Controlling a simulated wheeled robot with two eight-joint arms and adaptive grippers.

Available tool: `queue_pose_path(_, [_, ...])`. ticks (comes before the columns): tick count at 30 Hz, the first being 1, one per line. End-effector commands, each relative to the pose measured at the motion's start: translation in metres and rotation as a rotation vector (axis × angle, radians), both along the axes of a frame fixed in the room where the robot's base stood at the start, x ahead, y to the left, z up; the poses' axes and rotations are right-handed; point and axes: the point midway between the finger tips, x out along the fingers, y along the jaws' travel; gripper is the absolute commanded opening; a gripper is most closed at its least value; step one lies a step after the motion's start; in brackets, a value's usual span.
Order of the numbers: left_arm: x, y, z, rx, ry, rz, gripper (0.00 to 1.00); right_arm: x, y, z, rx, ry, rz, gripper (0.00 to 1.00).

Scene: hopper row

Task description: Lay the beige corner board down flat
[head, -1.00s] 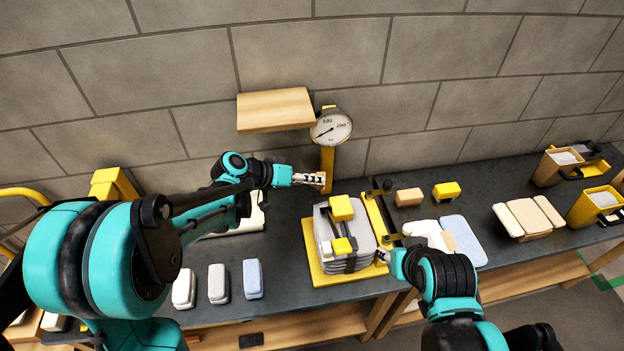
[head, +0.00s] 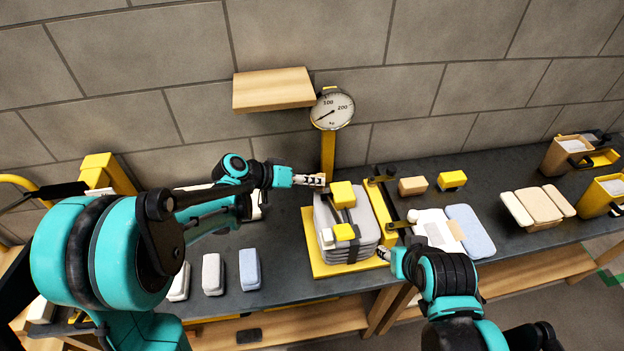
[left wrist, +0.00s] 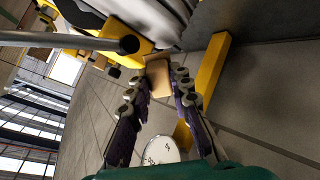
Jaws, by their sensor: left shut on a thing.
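My left gripper (head: 318,180) is shut on a small beige piece, the corner board (head: 321,176), between the dial post and the strapped grey stack (head: 365,222). In the left wrist view the board (left wrist: 157,77) sits between the two fingertips (left wrist: 160,86), close to a yellow block and the stack. Its tilt is hard to tell. The stack carries yellow corner pieces (head: 342,194) and a dark strap, and rests on a yellow platform (head: 322,268). My right gripper (head: 384,254) is at the stack's front right corner; its fingers are too small to read.
The dial scale (head: 332,109) and its yellow post (head: 328,154) stand behind the stack, beside a wooden shelf (head: 273,90). A yellow upright frame with dark arms (head: 384,212) borders the stack on the right. Bags, a tan block (head: 412,186) and a yellow block (head: 452,180) lie farther right.

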Motion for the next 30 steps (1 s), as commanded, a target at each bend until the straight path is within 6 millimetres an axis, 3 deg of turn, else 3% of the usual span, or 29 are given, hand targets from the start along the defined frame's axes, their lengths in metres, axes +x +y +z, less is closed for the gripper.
queue_pose_path(10, [0.0,0.0,-0.006,0.0,0.0,0.0,0.0,0.0,0.0,-0.005,0.0,0.0,0.0,0.4])
queue_pose_path(11, [0.0,0.0,-0.006,0.0,0.0,0.0,0.22,0.0,0.0,-0.005,0.0,0.0,0.0,0.4])
queue_pose_path(13, [0.0,0.0,-0.006,0.0,0.0,0.0,0.41,0.0,0.0,-0.005,0.0,0.0,0.0,0.4])
queue_pose_path(14, [0.0,0.0,-0.006,0.0,0.0,0.0,0.44,0.0,0.0,-0.005,0.0,0.0,0.0,0.4])
queue_pose_path(23, [0.0,0.001,-0.006,0.0,0.0,0.0,0.44,0.0,0.0,-0.005,0.0,0.0,0.0,0.4])
queue_pose_path(30, [-0.013,0.025,0.013,-0.001,0.0,0.005,0.44,0.0,0.0,-0.005,0.0,0.0,0.0,0.4])
